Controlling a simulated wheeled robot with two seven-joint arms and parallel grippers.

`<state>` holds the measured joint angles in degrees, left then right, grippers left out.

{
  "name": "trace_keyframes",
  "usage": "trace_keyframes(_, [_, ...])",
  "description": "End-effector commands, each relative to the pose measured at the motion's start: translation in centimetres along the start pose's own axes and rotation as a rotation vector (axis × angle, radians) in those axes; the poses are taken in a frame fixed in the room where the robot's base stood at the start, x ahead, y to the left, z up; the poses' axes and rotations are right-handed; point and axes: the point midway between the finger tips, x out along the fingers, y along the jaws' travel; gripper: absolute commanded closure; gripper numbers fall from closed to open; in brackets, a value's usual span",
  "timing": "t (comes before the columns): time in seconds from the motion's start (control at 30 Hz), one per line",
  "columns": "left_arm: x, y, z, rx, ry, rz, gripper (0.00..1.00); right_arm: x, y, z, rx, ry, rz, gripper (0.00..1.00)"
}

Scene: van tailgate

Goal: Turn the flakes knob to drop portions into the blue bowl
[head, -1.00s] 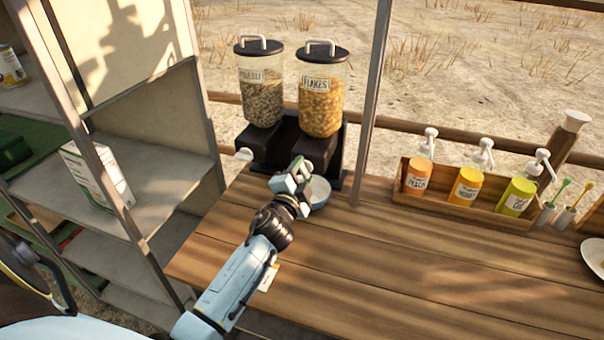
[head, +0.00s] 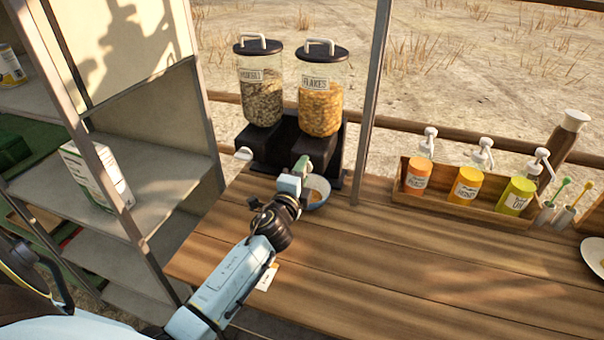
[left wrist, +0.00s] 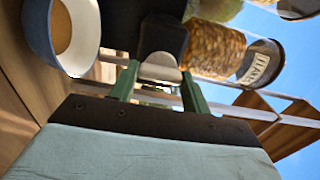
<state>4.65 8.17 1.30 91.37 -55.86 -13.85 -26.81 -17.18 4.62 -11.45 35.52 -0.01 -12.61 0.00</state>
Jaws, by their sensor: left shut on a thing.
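The flakes dispenser (head: 320,110) is a clear canister of orange flakes with a black lid, on a black stand at the back of the counter. My left gripper (head: 303,166) is in front of it. In the left wrist view, the green fingers (left wrist: 162,84) are shut on the white flakes knob (left wrist: 160,68), which the gripper hides in the head view. The blue bowl (head: 321,206) sits below the flakes outlet, partly hidden by my gripper. Orange-tan contents show in it, also in the left wrist view (left wrist: 43,28). My right gripper is not in view.
The muesli dispenser (head: 262,102) stands to the left, its white knob (head: 244,153) free. A wooden rack (head: 450,193) of sauce bottles is on the right. A post (head: 371,100) rises between.

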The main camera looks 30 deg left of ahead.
Motion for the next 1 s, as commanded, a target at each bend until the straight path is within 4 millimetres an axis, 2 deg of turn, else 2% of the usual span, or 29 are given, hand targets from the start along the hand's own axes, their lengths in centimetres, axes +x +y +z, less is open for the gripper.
trace_keyframes(0.23, [0.0, 0.1, 0.0, 0.000, 0.001, 0.001, 0.76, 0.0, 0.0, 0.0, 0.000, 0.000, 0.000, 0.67])
trace_keyframes(0.27, [0.0, 0.1, 0.0, -0.001, 0.001, 0.001, 0.51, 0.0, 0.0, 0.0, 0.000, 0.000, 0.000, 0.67])
trace_keyframes(0.43, [0.0, 0.1, 0.0, -0.001, 0.001, 0.001, 0.31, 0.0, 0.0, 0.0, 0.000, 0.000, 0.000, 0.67])
trace_keyframes(0.77, [-0.3, 0.1, 0.0, -0.001, 0.000, 0.001, 0.31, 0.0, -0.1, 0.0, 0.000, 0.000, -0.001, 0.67])
trace_keyframes(0.87, [-1.3, 0.1, 0.0, -0.001, 0.000, 0.002, 0.31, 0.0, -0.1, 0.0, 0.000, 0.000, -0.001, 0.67])
trace_keyframes(1.0, [-3.9, 0.2, 0.0, -0.001, 0.001, 0.003, 0.31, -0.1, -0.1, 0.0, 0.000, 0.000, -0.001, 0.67])
